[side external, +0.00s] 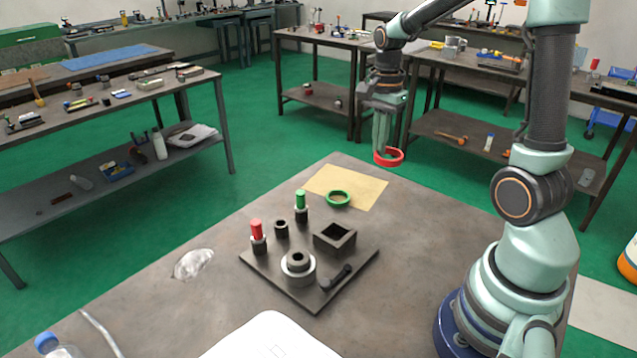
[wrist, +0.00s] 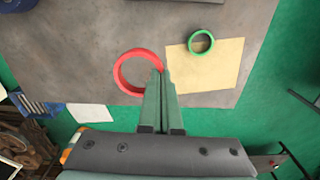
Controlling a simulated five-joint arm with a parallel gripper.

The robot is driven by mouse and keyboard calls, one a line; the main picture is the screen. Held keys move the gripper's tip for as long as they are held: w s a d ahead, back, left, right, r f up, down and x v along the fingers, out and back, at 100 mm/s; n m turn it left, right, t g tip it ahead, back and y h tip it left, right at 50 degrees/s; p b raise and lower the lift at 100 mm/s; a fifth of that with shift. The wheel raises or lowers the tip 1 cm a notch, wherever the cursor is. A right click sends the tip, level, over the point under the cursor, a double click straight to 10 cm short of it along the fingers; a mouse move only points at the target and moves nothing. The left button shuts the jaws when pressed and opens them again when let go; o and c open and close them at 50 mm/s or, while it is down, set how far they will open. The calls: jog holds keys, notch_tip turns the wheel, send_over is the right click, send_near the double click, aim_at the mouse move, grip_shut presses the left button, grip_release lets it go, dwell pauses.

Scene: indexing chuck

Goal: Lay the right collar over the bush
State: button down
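In the wrist view the fingertips (wrist: 162,73) meet the right side of the red collar (wrist: 118,72). A green collar (side external: 338,204) lies flat on a yellow sheet; it also shows in the wrist view (wrist: 192,43). A dark hollow bush (side external: 297,257) stands in a pale round chuck (side external: 298,277) on a dark plate, with no collar around it. The plate is out of the wrist view.
On the plate (side external: 326,300) stand a red-topped peg (side external: 257,232), a green-topped peg (side external: 301,203), a small dark cylinder (side external: 281,228), a square open block (side external: 335,238) and a dark handle (side external: 337,277). The yellow sheet (side external: 365,191) lies behind. A crumpled clear piece (side external: 193,264) lies left.

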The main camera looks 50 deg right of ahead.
notch_tip(320, 180, up, 2)
jog(key=shift+r, duration=0.15)
jog(key=a+f+n, duration=0.2)
jog(key=a+n, duration=0.1)
jog(key=a, duration=0.6)
jog(key=w+a+f+n, duration=0.1)
jog(key=a+f+n, duration=0.1)
jog(key=a, duration=0.7)
jog(key=w+a+f+n, duration=0.1)
jog(key=a+f+n, duration=0.2)
jog(key=a, duration=0.6)
jog(key=shift+a+n, duration=0.2)
jog(key=shift+n, duration=0.6)
jog(key=shift+f, duration=0.1)
